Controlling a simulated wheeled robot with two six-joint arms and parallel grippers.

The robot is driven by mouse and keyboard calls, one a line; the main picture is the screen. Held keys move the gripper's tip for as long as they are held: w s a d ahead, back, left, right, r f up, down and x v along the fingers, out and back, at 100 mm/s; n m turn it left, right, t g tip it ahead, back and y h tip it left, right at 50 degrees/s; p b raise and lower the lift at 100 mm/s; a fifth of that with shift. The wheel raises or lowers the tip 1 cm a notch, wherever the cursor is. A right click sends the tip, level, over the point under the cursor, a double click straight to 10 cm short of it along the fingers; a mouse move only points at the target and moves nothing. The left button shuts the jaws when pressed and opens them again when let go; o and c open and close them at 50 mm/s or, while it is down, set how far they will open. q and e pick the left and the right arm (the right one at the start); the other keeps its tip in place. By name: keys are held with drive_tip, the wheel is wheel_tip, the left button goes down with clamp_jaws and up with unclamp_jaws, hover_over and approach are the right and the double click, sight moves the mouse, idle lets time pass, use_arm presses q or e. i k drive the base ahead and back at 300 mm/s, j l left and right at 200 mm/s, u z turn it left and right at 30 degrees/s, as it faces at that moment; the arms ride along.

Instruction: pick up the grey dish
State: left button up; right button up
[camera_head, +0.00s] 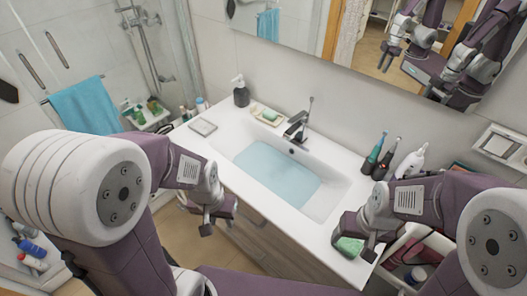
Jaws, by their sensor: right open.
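A flat, square, light grey dish (203,127) lies on the left end of the white sink counter, near the back edge; it looks empty. My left gripper (195,216) hangs in front of the counter's left front edge, lower in the picture than the dish and apart from it. Its fingers look spread, with nothing between them. My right gripper (352,244) is open at the counter's right front corner, far from the dish. A green item (348,246) shows between or just below its fingers; I cannot tell whether they touch it.
The basin (278,172) holds bluish water, with a tap (298,127) behind it. Bottles and toothbrushes (376,155) stand at right. The counter around the dish is mostly clear.

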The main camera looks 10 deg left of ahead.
sight(202, 126)
drive_tip(key=i+j+z, duration=0.3)
drive_tip(key=j, duration=0.4)
drive_tip(key=j+z, duration=0.3)
drive_tip(key=j, duration=0.4)
drive_tip(key=i+j+z, duration=0.1)
drive_tip(key=j+z, duration=0.2)
drive_tip(key=j, duration=0.5)
